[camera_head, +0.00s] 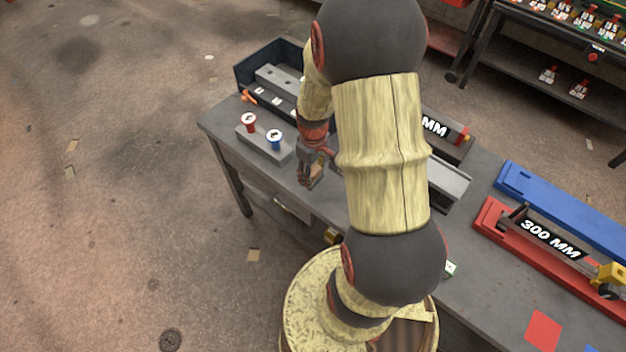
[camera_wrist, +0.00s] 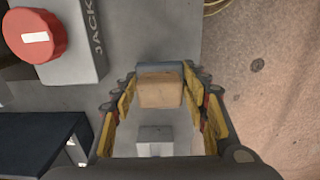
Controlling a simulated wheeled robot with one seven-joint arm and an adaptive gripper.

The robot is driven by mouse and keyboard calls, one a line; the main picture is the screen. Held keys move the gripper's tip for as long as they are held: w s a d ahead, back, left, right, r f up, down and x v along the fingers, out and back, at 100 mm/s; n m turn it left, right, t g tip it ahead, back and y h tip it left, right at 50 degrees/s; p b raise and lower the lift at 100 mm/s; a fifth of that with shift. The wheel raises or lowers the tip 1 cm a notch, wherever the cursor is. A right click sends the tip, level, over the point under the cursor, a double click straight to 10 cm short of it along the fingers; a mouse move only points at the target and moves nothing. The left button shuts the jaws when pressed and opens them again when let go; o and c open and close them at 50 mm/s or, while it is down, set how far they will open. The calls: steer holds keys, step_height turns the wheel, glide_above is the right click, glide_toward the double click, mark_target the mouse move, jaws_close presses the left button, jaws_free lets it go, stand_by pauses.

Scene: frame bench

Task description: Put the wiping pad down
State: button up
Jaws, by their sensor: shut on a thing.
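My gripper (camera_head: 311,168) is low over the near left part of the grey bench (camera_head: 480,272). In the wrist view my gripper (camera_wrist: 160,108) has its yellow-padded fingers on both sides of the wiping pad (camera_wrist: 160,91), a small tan block with a grey strip along one edge. The pad shows as a small tan patch (camera_head: 316,182) below the fingers in the head view. I cannot tell whether its underside touches the bench. A pale grey block (camera_wrist: 155,141) also shows between the fingers in the wrist view.
A grey block with a red knob (camera_head: 249,119) and a blue knob (camera_head: 275,136) stands just left of my gripper. A dark tray (camera_head: 243,78) is behind it. Red (camera_head: 490,222) and blue (camera_head: 560,203) holders lie right. The bench's front edge is close.

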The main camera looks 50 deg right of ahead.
steer(key=shift+w+d+f, duration=0.2)
steer(key=shift+f, duration=0.25)
steer(key=shift+w+f+b, duration=0.1)
steer(key=shift+f+b, duration=0.45)
steer(key=shift+f, duration=0.95)
steer(key=shift+s+f, duration=0.2)
steer(key=shift+f, duration=0.25)
steer(key=o, duration=1.1)
steer(key=shift+a+f+b, duration=0.1)
steer(key=shift+b, duration=0.2)
steer(key=o, duration=0.5)
steer(key=shift+f, duration=0.1)
steer(key=shift+c, duration=0.2)
